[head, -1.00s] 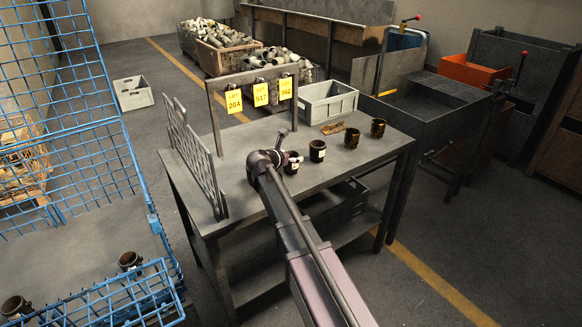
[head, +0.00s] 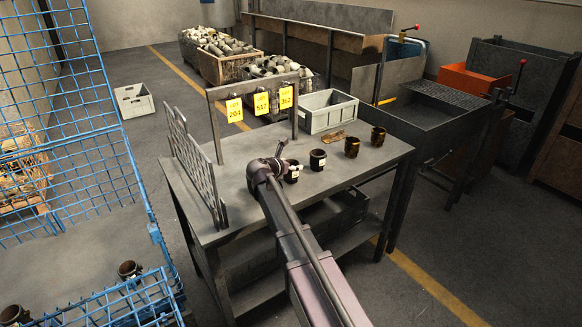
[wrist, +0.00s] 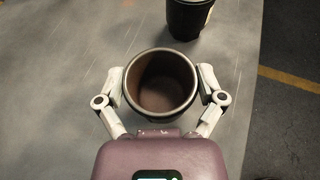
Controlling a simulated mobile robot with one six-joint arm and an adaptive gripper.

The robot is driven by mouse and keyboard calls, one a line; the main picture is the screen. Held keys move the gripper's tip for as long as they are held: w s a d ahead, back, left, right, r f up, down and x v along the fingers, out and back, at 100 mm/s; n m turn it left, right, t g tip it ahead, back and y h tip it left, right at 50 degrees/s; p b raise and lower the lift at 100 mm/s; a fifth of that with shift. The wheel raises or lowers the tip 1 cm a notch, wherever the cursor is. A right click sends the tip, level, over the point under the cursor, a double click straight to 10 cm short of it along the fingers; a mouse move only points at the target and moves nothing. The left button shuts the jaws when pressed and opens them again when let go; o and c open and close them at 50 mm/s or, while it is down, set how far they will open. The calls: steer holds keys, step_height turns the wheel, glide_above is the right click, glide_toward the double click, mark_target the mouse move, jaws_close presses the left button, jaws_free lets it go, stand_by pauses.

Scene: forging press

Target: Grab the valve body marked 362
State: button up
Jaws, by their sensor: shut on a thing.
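My gripper (wrist: 162,92) is shut on a dark, round, hollow valve body (wrist: 160,112), with one finger on each side of its rim. I look down into its open brown bore in the wrist view. In the head view this valve body (head: 293,174) is partly hidden by my gripper (head: 284,166). It appears upright at the table's front; whether it touches the table I cannot tell. A white label shows on it, too small to read. A second dark valve body (head: 317,160) stands just beyond, also in the wrist view (wrist: 188,18). A yellow tag reading 362 (head: 286,97) hangs on the frame.
Two brownish valve bodies (head: 352,143) stand farther right on the table (head: 255,205). Yellow tags 204 (head: 235,110) and 517 (head: 261,103) hang beside 362. A grey crate (head: 328,112) stands at the back. A perforated rack (head: 194,165) and blue wire cage (head: 105,190) are left.

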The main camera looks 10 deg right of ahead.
steer(key=shift+r+p, duration=1.35)
steer(key=shift+r, duration=0.15)
steer(key=s+r+p, duration=0.2)
steer(key=s, duration=1.4)
